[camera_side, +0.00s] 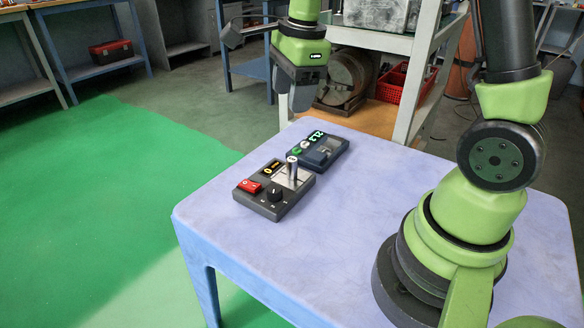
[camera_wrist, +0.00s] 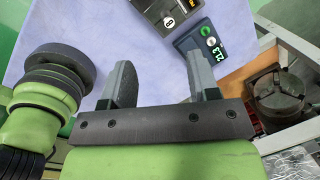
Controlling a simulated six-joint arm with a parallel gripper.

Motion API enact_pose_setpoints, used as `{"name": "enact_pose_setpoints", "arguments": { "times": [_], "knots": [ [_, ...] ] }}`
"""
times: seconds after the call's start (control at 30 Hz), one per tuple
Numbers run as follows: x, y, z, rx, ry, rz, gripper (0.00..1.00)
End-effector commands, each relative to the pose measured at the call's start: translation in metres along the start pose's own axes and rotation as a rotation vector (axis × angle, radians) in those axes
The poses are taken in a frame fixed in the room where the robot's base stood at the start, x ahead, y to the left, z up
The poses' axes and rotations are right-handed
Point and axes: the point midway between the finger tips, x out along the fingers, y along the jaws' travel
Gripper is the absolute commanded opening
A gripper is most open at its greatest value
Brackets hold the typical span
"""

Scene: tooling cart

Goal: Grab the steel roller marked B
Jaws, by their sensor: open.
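A steel roller (camera_side: 292,171) stands upright on the silver plate of a dark control box (camera_side: 262,206), near its back right corner. Its pale round top carries a dark mark, too small to read surely in the side view. In the wrist view the roller's marked end (camera_wrist: 167,21) shows near the top edge, beyond my fingertips. My gripper (camera_side: 293,93) hangs open above and behind the boxes, apart from the roller. In the wrist view the open gripper (camera_wrist: 161,77) has nothing between its fingers.
A second box (camera_side: 325,152) with a green 21.3 display and buttons sits behind the first. The first box has a red switch (camera_side: 249,186) and black knob (camera_side: 275,194). The lilac tabletop (camera_side: 330,230) is otherwise clear. A cart (camera_side: 372,116) stands behind.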

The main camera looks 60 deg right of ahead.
Motion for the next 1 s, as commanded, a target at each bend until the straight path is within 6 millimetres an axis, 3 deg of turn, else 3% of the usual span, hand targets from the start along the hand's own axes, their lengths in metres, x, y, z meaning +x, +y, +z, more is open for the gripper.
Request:
{"name": "enact_pose_setpoints", "arguments": {
  "times": [0.1, 0.3, 1.0],
  "knots": [
    [0.04, -0.016, -0.01, 0.272, 0.058, 0.065, 0.55],
    [0.076, -0.026, -0.021, 0.536, 0.119, 0.105, 0.55],
    [0.163, -0.012, -0.032, 0.579, 0.13, 0.112, 0.55]
  ]
}}
